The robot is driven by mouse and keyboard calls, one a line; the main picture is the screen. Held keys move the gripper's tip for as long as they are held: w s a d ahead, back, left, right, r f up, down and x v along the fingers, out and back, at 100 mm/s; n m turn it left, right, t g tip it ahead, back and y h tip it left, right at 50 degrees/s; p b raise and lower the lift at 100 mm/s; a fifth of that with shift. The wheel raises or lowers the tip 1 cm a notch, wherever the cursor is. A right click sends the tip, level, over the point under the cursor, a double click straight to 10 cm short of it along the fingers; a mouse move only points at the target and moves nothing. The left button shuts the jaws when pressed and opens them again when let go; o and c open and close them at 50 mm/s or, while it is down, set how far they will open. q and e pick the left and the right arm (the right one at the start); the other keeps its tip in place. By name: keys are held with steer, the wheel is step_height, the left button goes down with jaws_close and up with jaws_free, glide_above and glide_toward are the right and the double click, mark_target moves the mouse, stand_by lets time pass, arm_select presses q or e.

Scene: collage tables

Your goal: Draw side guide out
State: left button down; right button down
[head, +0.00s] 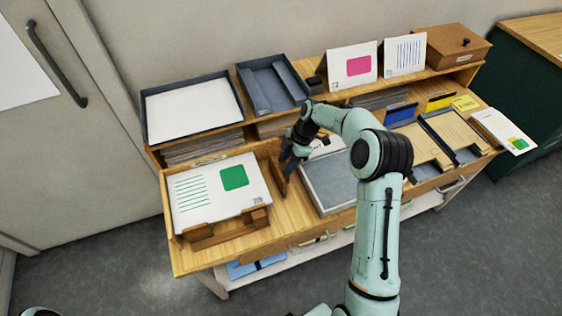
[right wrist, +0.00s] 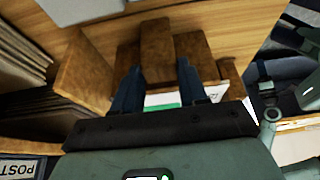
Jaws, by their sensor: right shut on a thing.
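The wooden side guide (head: 278,180) stands upright at the right side of the stack of printed sheets (head: 215,192) on the table's left part. My right gripper (head: 287,163) reaches down onto the guide. In the right wrist view the two dark fingers of the right gripper (right wrist: 158,88) are closed on a brown wooden piece of the guide (right wrist: 157,45). The gripper and forearm hide part of the guide in the head view.
A wooden front stop (head: 230,228) holds the sheets' near edge. A grey-topped tray (head: 330,180) lies right of the guide, partly behind my arm. Blue trays (head: 190,141) and card stands fill the raised back shelf. Bare wood (head: 297,214) shows between guide and grey tray.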

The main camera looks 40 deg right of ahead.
steer(key=c, duration=0.6)
jaws_free()
steer(key=shift+s+d, duration=0.1)
steer(key=shift+d, duration=0.1)
steer(key=shift+r, duration=0.1)
steer(key=v, duration=1.3)
steer(key=shift+p, duration=0.45)
steer(key=shift+r, duration=0.1)
